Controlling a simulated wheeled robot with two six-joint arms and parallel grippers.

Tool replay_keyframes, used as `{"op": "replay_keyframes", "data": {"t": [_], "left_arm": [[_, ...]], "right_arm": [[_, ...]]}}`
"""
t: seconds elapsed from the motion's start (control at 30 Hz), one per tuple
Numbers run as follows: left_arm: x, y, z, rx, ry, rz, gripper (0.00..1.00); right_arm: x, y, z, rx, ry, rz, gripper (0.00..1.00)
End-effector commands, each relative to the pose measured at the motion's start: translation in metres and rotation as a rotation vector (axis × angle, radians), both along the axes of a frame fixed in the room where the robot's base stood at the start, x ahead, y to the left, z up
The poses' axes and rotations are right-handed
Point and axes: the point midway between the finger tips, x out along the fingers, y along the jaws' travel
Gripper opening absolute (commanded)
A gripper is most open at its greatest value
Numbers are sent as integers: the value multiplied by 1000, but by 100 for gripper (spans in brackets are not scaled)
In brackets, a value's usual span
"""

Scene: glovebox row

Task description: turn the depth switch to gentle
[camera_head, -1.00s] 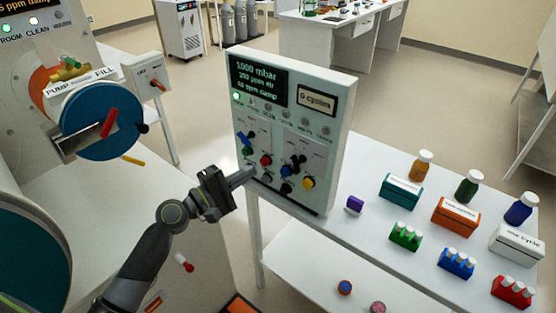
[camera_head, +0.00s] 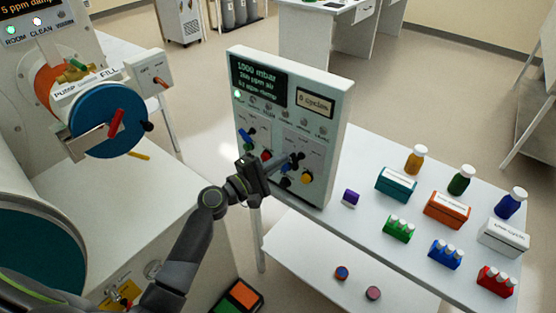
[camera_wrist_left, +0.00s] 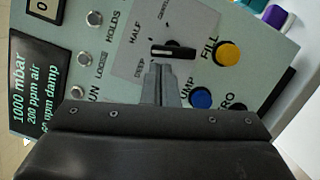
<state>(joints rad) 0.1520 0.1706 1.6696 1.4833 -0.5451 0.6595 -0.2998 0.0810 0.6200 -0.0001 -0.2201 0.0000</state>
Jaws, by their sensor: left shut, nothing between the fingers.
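The depth switch is a dark knob (camera_wrist_left: 173,50) with a pale line along it on the control panel (camera_head: 336,130). In the left wrist view it lies across the picture, among the labels DEEP, HALF and a partly legible third one. Its pale end is at the left, and I cannot tell for sure which label it marks. My left gripper (camera_wrist_left: 158,70) is shut and empty, its fingertips right at the knob's lower left side. Contact is unclear. In the head view the left gripper (camera_head: 284,164) reaches the panel's right-hand switch group. My right gripper is out of view.
A yellow FILL button (camera_wrist_left: 227,54) and a blue button (camera_wrist_left: 201,98) sit close to the switch. A blue lever (camera_head: 246,136) is on the panel's left half. Bottles, boxes and vial racks stand on the white table (camera_head: 365,165) to the right.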

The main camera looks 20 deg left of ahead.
Motion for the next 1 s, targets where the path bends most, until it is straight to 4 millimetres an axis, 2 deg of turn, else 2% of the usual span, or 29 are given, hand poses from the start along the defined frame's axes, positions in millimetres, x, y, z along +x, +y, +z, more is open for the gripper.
{"op": "replay_keyframes", "data": {"t": [0.67, 1.0], "left_arm": [[-3, -7, 5, 93, -34, -1, 0], [-4, -11, 10, 279, -102, -3, 0]], "right_arm": [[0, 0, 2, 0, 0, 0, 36], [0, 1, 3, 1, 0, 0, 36]]}}
